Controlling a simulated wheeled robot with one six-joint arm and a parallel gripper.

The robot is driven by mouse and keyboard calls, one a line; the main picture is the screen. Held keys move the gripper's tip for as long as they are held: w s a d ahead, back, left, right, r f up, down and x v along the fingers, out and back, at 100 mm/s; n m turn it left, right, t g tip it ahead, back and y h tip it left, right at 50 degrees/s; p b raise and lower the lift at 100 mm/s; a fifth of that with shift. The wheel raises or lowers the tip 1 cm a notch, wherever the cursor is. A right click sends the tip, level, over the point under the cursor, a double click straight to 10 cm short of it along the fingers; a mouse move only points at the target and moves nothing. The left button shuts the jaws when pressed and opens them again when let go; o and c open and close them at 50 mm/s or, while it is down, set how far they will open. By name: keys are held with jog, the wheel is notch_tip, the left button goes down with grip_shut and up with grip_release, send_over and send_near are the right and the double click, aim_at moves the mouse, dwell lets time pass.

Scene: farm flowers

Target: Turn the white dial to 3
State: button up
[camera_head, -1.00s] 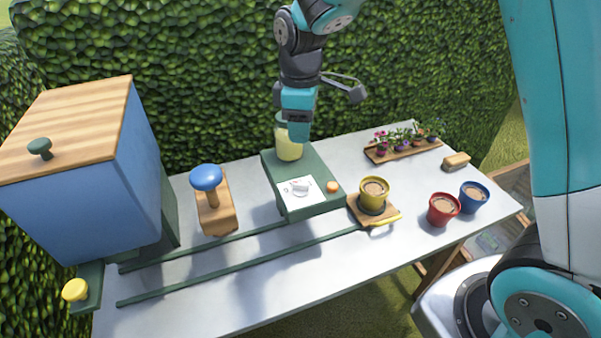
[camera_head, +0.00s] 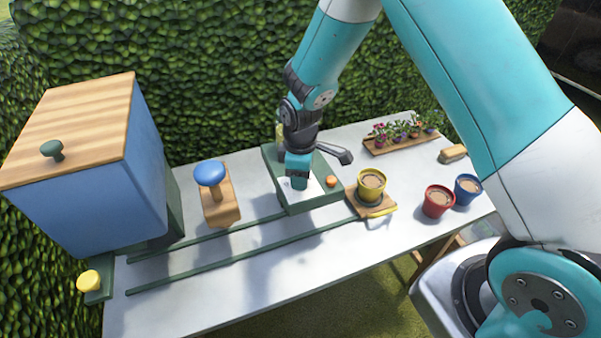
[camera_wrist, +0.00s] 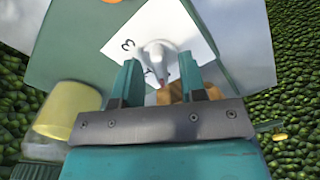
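The white dial (camera_wrist: 160,58) sits on a white plate (camera_wrist: 190,35) with dark markings, a 3 among them, on top of the green box. In the wrist view a small red mark shows near the dial's lower end. In the head view my arm hides the dial, and only part of the plate (camera_head: 317,187) shows. My gripper (camera_wrist: 159,62) is open, with its two fingers apart and one on each side of the dial as seen from the wrist. I cannot tell whether either finger touches it. In the head view my gripper (camera_head: 299,182) is low over the plate.
An orange button (camera_head: 331,181) is right of the plate on the green box (camera_head: 310,206). A jar (camera_wrist: 68,110) stands close behind my gripper. A yellow pot (camera_head: 371,187) is to the right, a blue-topped handle (camera_head: 209,174) to the left. Green rails run along the table front.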

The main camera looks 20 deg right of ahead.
grip_shut()
